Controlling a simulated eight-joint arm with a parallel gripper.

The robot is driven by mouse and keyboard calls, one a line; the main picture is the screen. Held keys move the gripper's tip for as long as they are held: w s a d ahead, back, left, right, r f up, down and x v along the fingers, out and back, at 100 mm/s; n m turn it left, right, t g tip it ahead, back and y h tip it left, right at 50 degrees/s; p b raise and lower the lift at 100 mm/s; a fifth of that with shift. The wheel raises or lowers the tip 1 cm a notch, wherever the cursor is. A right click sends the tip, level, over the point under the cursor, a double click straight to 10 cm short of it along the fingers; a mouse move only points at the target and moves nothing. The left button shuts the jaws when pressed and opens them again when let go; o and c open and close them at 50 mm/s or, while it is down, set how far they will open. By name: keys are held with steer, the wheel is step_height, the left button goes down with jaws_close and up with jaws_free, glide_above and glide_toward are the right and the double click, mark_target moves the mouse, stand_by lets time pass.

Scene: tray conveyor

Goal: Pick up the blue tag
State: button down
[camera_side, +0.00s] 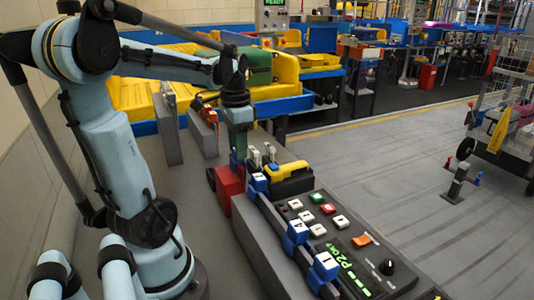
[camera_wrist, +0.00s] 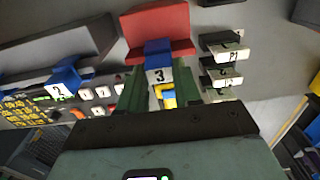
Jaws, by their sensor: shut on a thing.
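A blue tag with a white label reading 3 (camera_wrist: 158,48) sits between the green fingers of my gripper (camera_wrist: 160,82) in the wrist view. My gripper is shut on this tag. A red block (camera_wrist: 160,18) lies right at the tag's far end; I cannot tell whether they still touch. In the side view my gripper (camera_side: 239,155) points down just above the red block (camera_side: 229,188), and its fingers mostly hide the tag. Other blue tags with white labels sit along the grey rail, one near the middle (camera_side: 297,231) and one at the front (camera_side: 324,266).
A black control panel (camera_side: 345,245) with buttons and a knob lies right of the rail. A yellow-and-black device (camera_side: 289,172) stands close right of my gripper. Black-and-white tags (camera_wrist: 222,55) sit at the right in the wrist view. A grey upright plate (camera_side: 167,130) stands behind.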

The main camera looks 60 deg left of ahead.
steer(key=shift+r, duration=0.15)
step_height(320, 180, up, 11)
steer(key=w, duration=0.1)
steer(key=s, duration=1.4)
steer(key=shift+r, duration=0.45)
step_height(320, 180, up, 6)
stand_by(0.8)
steer(key=shift+w, duration=0.15)
